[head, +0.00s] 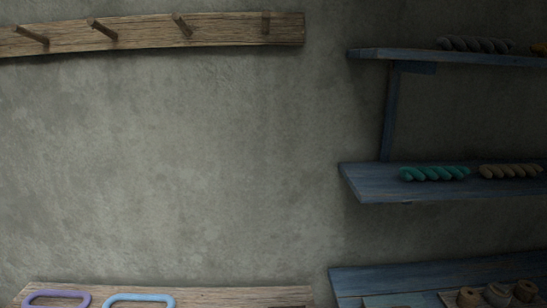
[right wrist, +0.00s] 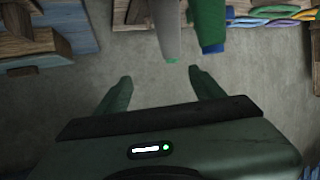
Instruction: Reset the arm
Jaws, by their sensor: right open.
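My right gripper (right wrist: 160,80) shows in the right wrist view with its two dark green fingers spread apart. Nothing is between the fingers, and bare grey floor or wall shows there. A grey tapered spool (right wrist: 166,28) and a green and blue spool (right wrist: 209,25) are just beyond the fingertips, apart from them as far as I can tell. Neither gripper shows in the head view, so my left gripper is out of sight.
The head view shows a wooden peg rail (head: 150,33), blue shelves (head: 400,188) with a teal yarn skein (head: 434,173), and purple (head: 57,293) and light-blue (head: 138,298) loops below. The wrist view shows blue woodwork (right wrist: 70,28) upper left and coloured yarn (right wrist: 270,20) upper right.

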